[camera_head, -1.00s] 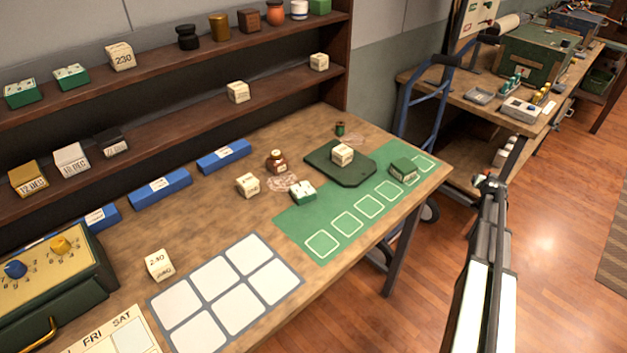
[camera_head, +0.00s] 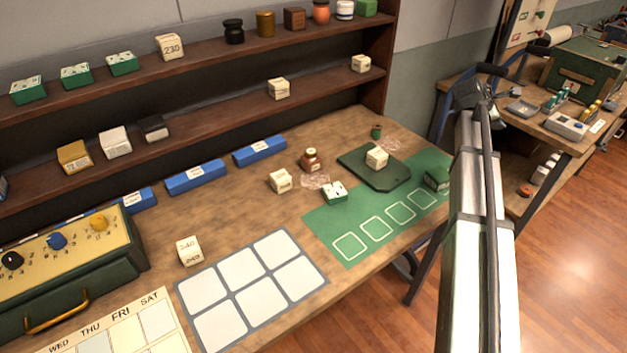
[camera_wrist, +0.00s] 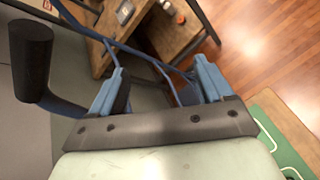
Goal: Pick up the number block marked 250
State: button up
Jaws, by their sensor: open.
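Several cream number blocks are in the head view. One on the top shelf (camera_head: 170,46) reads 230, and one on the table by the white grid (camera_head: 189,250) reads 240. Other cream blocks stand mid-table (camera_head: 281,181), on the dark green board (camera_head: 377,158), and on the lower shelf (camera_head: 279,88) (camera_head: 361,63). Their marks are too small to read, so I cannot tell which is 250. My gripper (camera_wrist: 160,88) is open and empty in the wrist view, with its two blue fingers apart. In the head view it is raised at the right, away from these blocks.
A blue hand truck (camera_head: 493,70) stands close to my gripper, between the two tables. A dark green board (camera_head: 358,172), a green mat (camera_head: 325,228), a brown bottle (camera_head: 311,160) and blue trays (camera_head: 196,177) occupy the table. A control box (camera_head: 75,270) stands at left.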

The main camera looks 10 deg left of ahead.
jog(key=s+a+f+n, duration=0.1)
jog(key=a+f+n, duration=0.2)
jog(key=a, duration=1.9)
jog(key=n+t+h, duration=0.1)
jog(key=n, duration=0.3)
send_near(283, 178)
jog(key=shift+w+a+f+x, duration=0.15)
jog(key=shift+a+x, duration=0.05)
jog(key=shift+x, duration=1.65)
jog(key=shift+w+a+f+x, duration=0.1)
jog(key=shift+a+f+x, duration=0.1)
jog(key=shift+x, duration=1.7)
jog(key=shift+w+a+f+x, duration=0.1)
jog(key=shift+w+a+x, duration=0.1)
jog(key=shift+x, duration=1.65)
jog(key=shift+s, duration=0.1)
jog(key=shift+c, duration=0.4)
jog(key=c, duration=1)
jog(key=shift+o, duration=0.2)
jog(key=shift+r, duration=0.1)
